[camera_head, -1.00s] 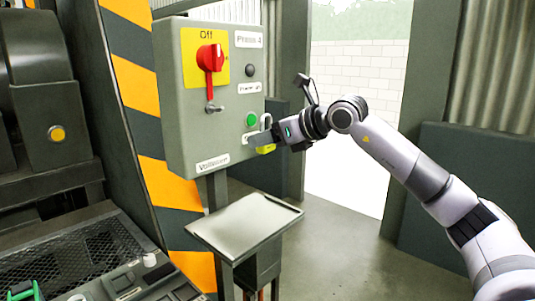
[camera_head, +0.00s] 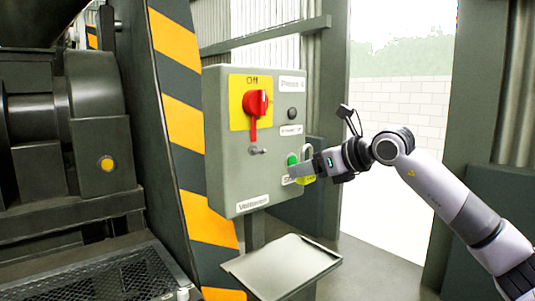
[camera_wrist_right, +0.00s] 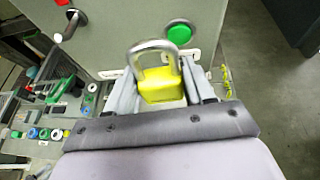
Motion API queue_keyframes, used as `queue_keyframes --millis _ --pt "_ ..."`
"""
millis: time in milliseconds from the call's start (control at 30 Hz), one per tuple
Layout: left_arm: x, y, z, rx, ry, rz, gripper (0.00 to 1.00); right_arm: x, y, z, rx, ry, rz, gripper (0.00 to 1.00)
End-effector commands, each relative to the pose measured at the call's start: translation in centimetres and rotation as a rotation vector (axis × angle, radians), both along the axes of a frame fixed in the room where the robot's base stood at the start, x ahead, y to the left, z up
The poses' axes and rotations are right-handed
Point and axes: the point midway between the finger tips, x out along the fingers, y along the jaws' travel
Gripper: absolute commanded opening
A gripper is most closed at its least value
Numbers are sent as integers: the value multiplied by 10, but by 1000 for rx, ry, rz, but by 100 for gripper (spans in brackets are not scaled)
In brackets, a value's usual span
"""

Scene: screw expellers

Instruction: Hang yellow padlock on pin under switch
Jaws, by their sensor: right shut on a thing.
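The yellow padlock (camera_head: 308,180) is held upright in my right gripper (camera_head: 301,171), which is shut on its body in front of the lower right of the grey switch box (camera_head: 228,165). In the right wrist view the padlock (camera_wrist_right: 161,86) sits between the fingers (camera_wrist_right: 157,92), its metal shackle upward. The red switch (camera_head: 256,104) on its yellow plate has its handle pointing down. The small metal pin (camera_head: 257,150) projects below it, up and left of the padlock. The pin also shows at upper left in the right wrist view (camera_wrist_right: 73,22). The padlock is apart from the pin. My left gripper is out of view.
A green button (camera_head: 291,160) lies beside the padlock, with a black button (camera_head: 292,113) above. A grey tray (camera_head: 282,266) stands below the box. A striped post (camera_head: 181,118) and dark machinery (camera_head: 95,150) are at left. Open floor lies right of the tray.

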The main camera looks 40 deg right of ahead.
Motion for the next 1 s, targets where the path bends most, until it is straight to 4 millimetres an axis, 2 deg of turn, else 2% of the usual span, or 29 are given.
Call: queue_keyframes --millis 167,300,500,733,1000 --pt "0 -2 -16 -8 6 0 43 -7 23 -1 4 5 6 20" --pt "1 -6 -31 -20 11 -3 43 -20 49 1 3 13 -9 20" --pt "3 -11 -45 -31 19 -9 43 -42 77 9 -2 8 -58 20" --pt "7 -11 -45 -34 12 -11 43 -56 89 17 0 -3 -100 20" --pt "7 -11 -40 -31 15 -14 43 -47 91 19 1 -1 -104 20"
